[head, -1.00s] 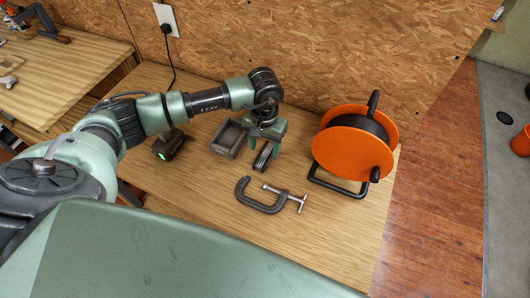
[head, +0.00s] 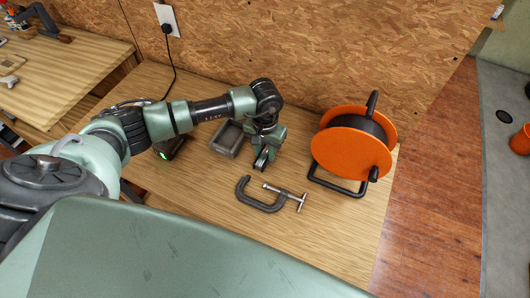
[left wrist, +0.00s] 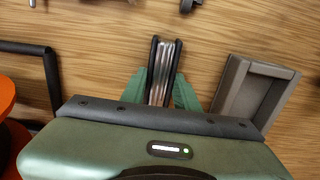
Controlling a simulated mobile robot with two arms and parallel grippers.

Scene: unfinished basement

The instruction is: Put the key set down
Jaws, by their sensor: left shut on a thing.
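The key set (head: 261,163) is a folding set with dark sides and silver keys between them. It also shows in the left wrist view (left wrist: 163,68). My left gripper (head: 265,151) is shut on it, with green fingers on either side of it in the left wrist view (left wrist: 161,90). The key set is at or just over the wooden workbench (head: 330,235); I cannot tell whether it touches. My right gripper is not in view.
A grey open tray (head: 229,141) sits just left of the gripper. A C-clamp (head: 262,205) lies in front, and an orange cable reel (head: 350,152) stands to the right. A dark device with a green light (head: 170,148) is at left. The bench's front right is clear.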

